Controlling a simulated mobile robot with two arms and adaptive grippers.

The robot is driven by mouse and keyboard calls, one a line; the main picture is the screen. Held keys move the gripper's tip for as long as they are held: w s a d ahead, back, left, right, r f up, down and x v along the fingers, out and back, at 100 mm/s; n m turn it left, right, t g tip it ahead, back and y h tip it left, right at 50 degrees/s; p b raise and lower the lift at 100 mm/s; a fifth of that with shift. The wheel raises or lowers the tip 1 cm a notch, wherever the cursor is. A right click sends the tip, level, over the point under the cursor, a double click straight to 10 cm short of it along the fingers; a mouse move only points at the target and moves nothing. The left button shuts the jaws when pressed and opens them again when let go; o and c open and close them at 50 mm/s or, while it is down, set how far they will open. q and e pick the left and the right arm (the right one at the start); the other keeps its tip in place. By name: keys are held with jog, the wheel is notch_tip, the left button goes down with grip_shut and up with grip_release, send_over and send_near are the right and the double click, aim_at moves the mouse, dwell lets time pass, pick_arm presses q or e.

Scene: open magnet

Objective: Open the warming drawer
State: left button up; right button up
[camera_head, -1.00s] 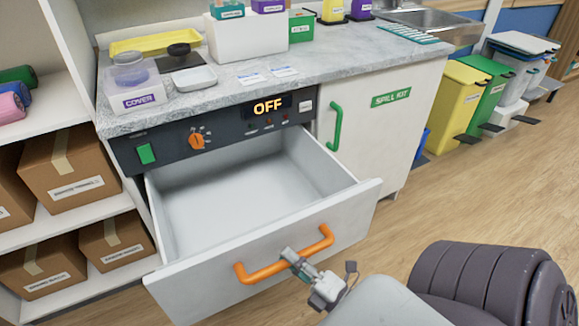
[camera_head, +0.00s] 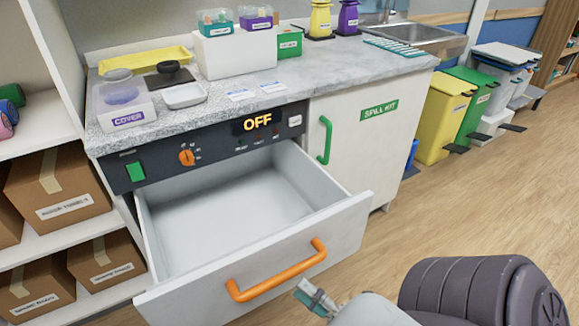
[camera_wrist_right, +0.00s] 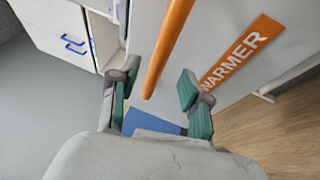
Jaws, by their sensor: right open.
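The warming drawer (camera_head: 318,235) is pulled out below the counter, and its inside is empty. Its orange bar handle (camera_head: 280,272) runs across the white front. In the right wrist view the handle (camera_wrist_right: 165,50) and an orange "WARMER" label (camera_wrist_right: 236,60) show on the drawer front. My right gripper (camera_head: 312,298) is just right of and below the handle, apart from it. In the wrist view its green-padded fingers (camera_wrist_right: 155,95) are spread, with the handle's end seen between them. My left gripper is not in view.
A dark panel with an "OFF" display (camera_head: 257,121), green switch and orange knob (camera_head: 187,157) is above the drawer. A spill kit cabinet (camera_head: 362,140) stands at right. Shelves with cardboard boxes (camera_head: 62,185) are at left.

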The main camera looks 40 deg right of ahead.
jog(key=a+v, duration=0.1)
jog(key=v, duration=0.5)
jog(key=shift+d, duration=0.5)
